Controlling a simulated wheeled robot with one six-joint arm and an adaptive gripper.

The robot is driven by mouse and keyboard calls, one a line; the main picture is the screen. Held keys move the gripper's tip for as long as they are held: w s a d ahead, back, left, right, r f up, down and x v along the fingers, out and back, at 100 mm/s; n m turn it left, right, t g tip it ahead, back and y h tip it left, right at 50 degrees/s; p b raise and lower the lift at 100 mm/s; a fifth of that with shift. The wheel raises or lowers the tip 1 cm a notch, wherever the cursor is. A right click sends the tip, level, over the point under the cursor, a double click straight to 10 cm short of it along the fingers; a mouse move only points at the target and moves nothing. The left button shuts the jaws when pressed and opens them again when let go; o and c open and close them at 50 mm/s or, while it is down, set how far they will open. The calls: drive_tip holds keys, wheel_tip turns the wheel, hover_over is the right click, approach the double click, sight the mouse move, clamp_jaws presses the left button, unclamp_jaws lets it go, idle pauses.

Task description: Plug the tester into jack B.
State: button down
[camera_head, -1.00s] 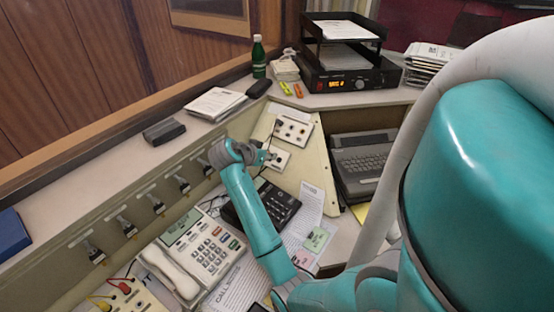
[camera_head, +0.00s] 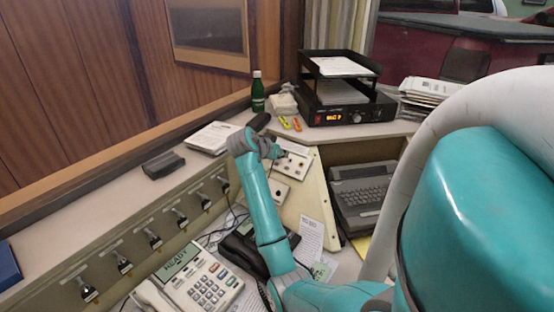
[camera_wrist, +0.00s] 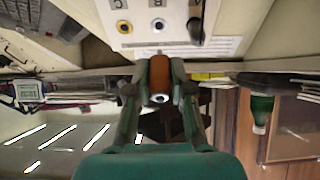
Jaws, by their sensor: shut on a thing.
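My gripper (camera_wrist: 159,88) is shut on the tester, an orange-brown cylinder (camera_wrist: 159,68) with a metal end, held between the two fingers. In the wrist view a pale jack panel (camera_wrist: 140,38) is just beyond it. The jack under letter B (camera_wrist: 158,24) has a pale ring and lines up with the tester sideways; a gap seems to show between them. A black plug or lead (camera_wrist: 195,30) stands to the right. In the head view my gripper (camera_head: 279,152) is at the upper jack panel (camera_head: 294,166); the tester is not clear there.
A lower white panel (camera_head: 280,192) sits below on the sloping console face. A desk phone (camera_head: 200,284) and a dark telephone (camera_head: 243,254) are in front. A keyboard unit (camera_head: 366,192) is to the right. A green bottle (camera_head: 258,95) and a black tray rack (camera_head: 340,70) stand on the ledge.

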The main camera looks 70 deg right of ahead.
sight(290, 158)
drive_tip(key=shift+s+d+f, duration=0.25)
drive_tip(key=shift+d+f, duration=0.5)
drive_tip(key=shift+f, duration=0.1)
drive_tip(key=shift+s+d+f, duration=0.25)
drive_tip(key=shift+d+f, duration=0.45)
drive_tip(key=shift+f, duration=0.15)
drive_tip(key=shift+x, duration=1)
idle(1.5)
drive_tip(key=c, duration=0.6)
unclamp_jaws()
drive_tip(key=shift+a+f, duration=0.1)
drive_tip(key=shift+f, duration=0.1)
drive_tip(key=shift+o, duration=0.4)
drive_tip(key=shift+w+r, duration=0.1)
drive_tip(key=shift+w, duration=0.05)
drive_tip(key=shift+a+r, duration=0.1)
drive_tip(key=shift+a, duration=0.1)
drive_tip(key=shift+w+a+r, duration=0.2)
drive_tip(key=shift+a+r, duration=0.45)
drive_tip(key=shift+r, duration=0.1)
drive_tip(key=shift+w+a+r, duration=0.2)
drive_tip(key=shift+a+r, duration=0.5)
drive_tip(key=shift+r, duration=0.1)
drive_tip(key=shift+w+a+r, duration=0.2)
drive_tip(key=shift+a+r, duration=0.45)
drive_tip(key=shift+r, duration=0.1)
drive_tip(key=shift+a+r, duration=0.1)
